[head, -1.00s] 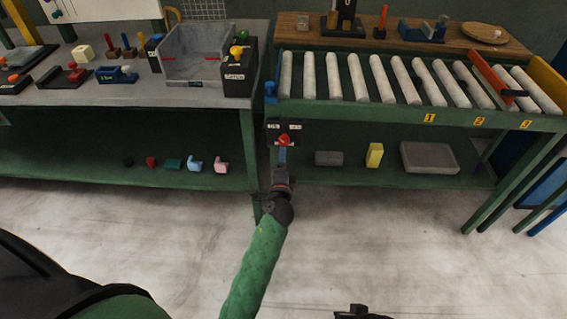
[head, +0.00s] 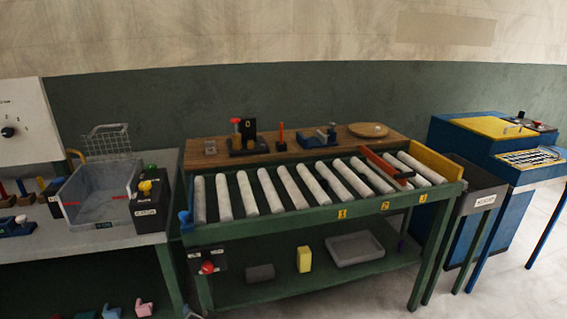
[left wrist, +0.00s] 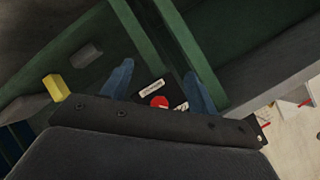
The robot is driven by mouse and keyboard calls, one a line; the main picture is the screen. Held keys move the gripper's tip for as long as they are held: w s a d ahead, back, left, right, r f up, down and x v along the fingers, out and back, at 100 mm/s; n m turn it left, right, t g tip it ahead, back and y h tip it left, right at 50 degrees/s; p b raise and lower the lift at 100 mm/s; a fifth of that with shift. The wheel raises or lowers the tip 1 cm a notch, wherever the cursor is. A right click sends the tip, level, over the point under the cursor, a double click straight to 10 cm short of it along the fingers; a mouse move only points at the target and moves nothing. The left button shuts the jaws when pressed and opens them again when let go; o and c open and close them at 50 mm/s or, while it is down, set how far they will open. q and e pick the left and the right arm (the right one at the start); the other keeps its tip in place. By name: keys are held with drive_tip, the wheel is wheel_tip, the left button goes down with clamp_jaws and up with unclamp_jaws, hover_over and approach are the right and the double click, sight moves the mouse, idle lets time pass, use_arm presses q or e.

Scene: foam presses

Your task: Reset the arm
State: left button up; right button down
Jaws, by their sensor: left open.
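My left gripper (left wrist: 158,70) shows in the left wrist view with its two blue fingers spread apart and nothing between them. Beyond and between the fingers is a black control box with a red button (left wrist: 159,102) and white labels. The gap between the fingers and the button cannot be judged exactly. In the head view the same red button (head: 207,267) sits on the dark box under the left end of the roller conveyor (head: 300,222). My left arm is not clearly seen in the head view. My right gripper is in neither current view.
A grey table (head: 110,238) with a grey bin (head: 103,195) stands left of the conveyor. The lower shelf holds a yellow block (head: 304,259), a dark grey block (head: 260,273) and a grey tray (head: 355,248). A blue machine (head: 455,150) stands right. Floor is open at lower right.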

use_arm(q)
drive_tip(key=s+d+g+h+p, duration=0.2)
drive_tip(key=s+d+g+h, duration=0.2)
drive_tip(key=s, duration=1.2)
drive_tip(key=s+d+n+g+h+p, duration=0.1)
drive_tip(key=s+d+g+h+p, duration=0.2)
drive_tip(key=s, duration=1.4)
drive_tip(key=d+g, duration=0.1)
drive_tip(key=d, duration=0.3)
drive_tip(key=shift+s+d+n+h, duration=0.2)
drive_tip(key=shift+s+n+h, duration=0.1)
drive_tip(key=shift+h, duration=0.1)
use_arm(e)
drive_tip(key=d+r+h, duration=0.1)
drive_tip(key=d+r, duration=0.4)
drive_tip(key=r, duration=0.2)
drive_tip(key=shift+s+r+m, duration=0.2)
drive_tip(key=shift+r+m, duration=0.05)
drive_tip(key=shift+m, duration=0.05)
